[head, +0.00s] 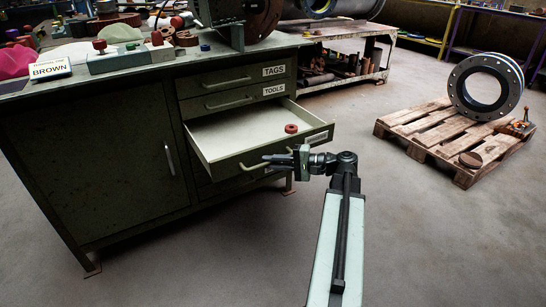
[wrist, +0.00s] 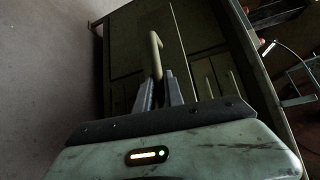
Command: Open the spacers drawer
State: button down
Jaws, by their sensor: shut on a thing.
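The third drawer down (head: 220,133) stands pulled out from the green workbench cabinet, below the drawers marked TAGS and TOOLS. Its front label (head: 317,138) is too small to read surely. A small red-brown ring (head: 291,128) lies inside on its pale floor. My gripper (head: 272,160) is at the drawer's front, shut on its bar handle (head: 252,165). In the wrist view the pale handle (wrist: 156,52) runs down between the dark fingers of my gripper (wrist: 160,92). The fingers hide the handle's near end.
The TAGS drawer (head: 232,80) and TOOLS drawer (head: 235,99) are shut. A cabinet door (head: 100,160) is at left. A wooden pallet (head: 420,143) with a large flanged ring (head: 459,95) stands at right. The floor in front of the drawer is clear.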

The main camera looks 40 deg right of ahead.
jog(key=shift+s+a, duration=0.2)
jog(key=shift+s, duration=0.45)
jog(key=shift+s+a, duration=0.2)
jog(key=shift+s, duration=0.4)
jog(key=c, duration=1.5)
grip_release()
jog(key=shift+f, duration=0.1)
jog(key=shift+o, duration=0.2)
jog(key=shift+d, duration=0.15)
jog(key=p+v, duration=0.1)
jog(key=v, duration=0.6)
jog(key=shift+s+d, duration=0.15)
jog(key=shift+s, duration=0.1)
